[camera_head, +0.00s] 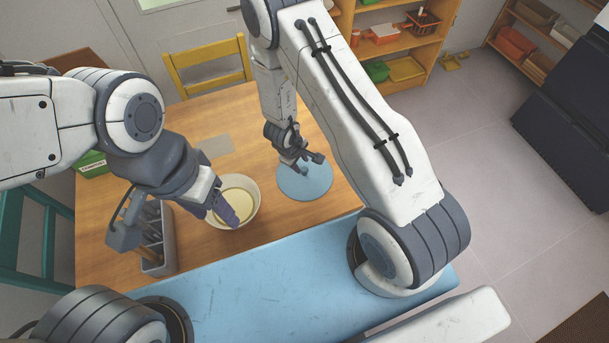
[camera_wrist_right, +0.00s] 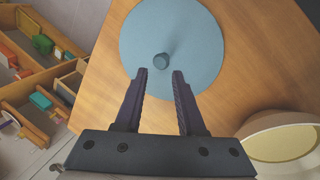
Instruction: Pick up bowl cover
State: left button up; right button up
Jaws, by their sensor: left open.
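The bowl cover (camera_head: 306,186) is a flat blue disc lying on the wooden table. My right gripper (camera_head: 306,163) is over the cover. The cream bowl (camera_head: 252,213) stands left of the cover, with pale yellow inside. My left gripper (camera_head: 226,214) is open over the bowl's left part and hides some of it.
A grey compartment holder (camera_head: 158,263) with upright items stands at the table's left. A green box (camera_head: 92,164) is at the far left, and a grey mat (camera_head: 215,146) lies behind the bowl. A yellow chair (camera_head: 207,66) stands behind the table (camera_head: 130,200).

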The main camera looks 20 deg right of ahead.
aim_at(304, 169)
jog(key=x, duration=0.5)
jog(key=shift+s, duration=0.15)
grip_shut()
notch_tip(304, 169, up, 4)
jog(key=shift+r, duration=0.15)
jog(key=s+d+r+b, duration=0.3)
jog(key=s+d+r, duration=0.3)
jog(key=s, duration=0.3)
jog(key=shift+d+r, duration=0.35)
jog(key=shift+d, duration=0.25)
jog(key=shift+s, duration=0.1)
